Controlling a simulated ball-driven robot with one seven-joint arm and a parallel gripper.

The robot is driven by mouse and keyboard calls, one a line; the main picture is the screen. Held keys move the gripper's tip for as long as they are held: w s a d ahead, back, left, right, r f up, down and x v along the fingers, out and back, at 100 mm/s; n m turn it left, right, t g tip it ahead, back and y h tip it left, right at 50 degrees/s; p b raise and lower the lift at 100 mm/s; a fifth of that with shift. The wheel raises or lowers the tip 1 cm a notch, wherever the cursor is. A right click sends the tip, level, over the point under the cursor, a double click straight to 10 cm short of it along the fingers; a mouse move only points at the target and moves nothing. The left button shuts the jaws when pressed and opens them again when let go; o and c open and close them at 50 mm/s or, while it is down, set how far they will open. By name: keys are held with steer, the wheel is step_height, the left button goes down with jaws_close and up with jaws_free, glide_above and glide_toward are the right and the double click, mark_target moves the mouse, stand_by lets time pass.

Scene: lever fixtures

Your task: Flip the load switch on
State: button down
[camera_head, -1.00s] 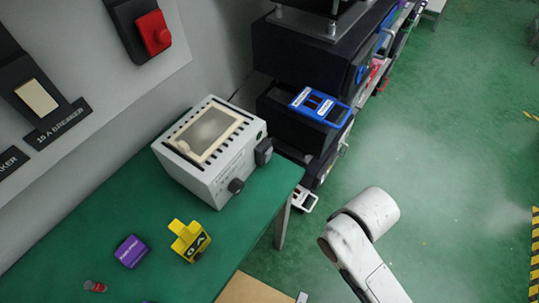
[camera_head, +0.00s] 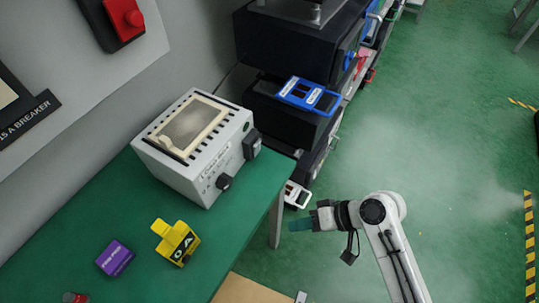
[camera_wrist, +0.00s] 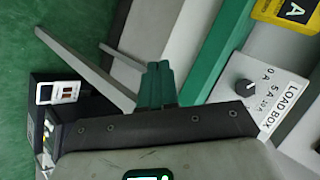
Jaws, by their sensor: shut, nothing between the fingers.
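The load box (camera_head: 190,174) is a light grey case with a meshed top, standing on the green table. Its front side carries a black round knob (camera_head: 224,182) and, to the right, a black switch-like block (camera_head: 252,144); I cannot tell which way that is set. In the wrist view the knob (camera_wrist: 245,87) shows beside the LOAD BOX label, while the black block is not clearly visible. My gripper (camera_head: 298,225) has green fingers, shut and empty, in the air right of the table edge and below the box in the head view. It also shows in the wrist view (camera_wrist: 157,84).
A yellow block marked A (camera_head: 177,242) and a purple box (camera_head: 115,258) lie on the table (camera_head: 150,275). A red breaker switch (camera_head: 124,18) is on the wall panel. Black equipment with a blue-framed item (camera_head: 306,95) stands behind.

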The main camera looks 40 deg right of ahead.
steer(key=w+d+r+m+t+h+b, duration=0.1)
steer(key=w+d+r+m+t+b, duration=0.2)
steer(key=d+r+m+t, duration=0.5)
steer(key=t, duration=0.3)
steer(key=shift+d+m, duration=0.4)
steer(key=shift+w, duration=0.1)
steer(key=p, duration=0.4)
glide_toward(259, 147)
steer(key=x, duration=0.5)
steer(key=shift+w+a+r, duration=0.1)
steer(key=shift+a+r, duration=0.05)
steer(key=shift+r, duration=0.3)
steer(key=shift+w+a, duration=0.2)
steer(key=shift+w, duration=0.5)
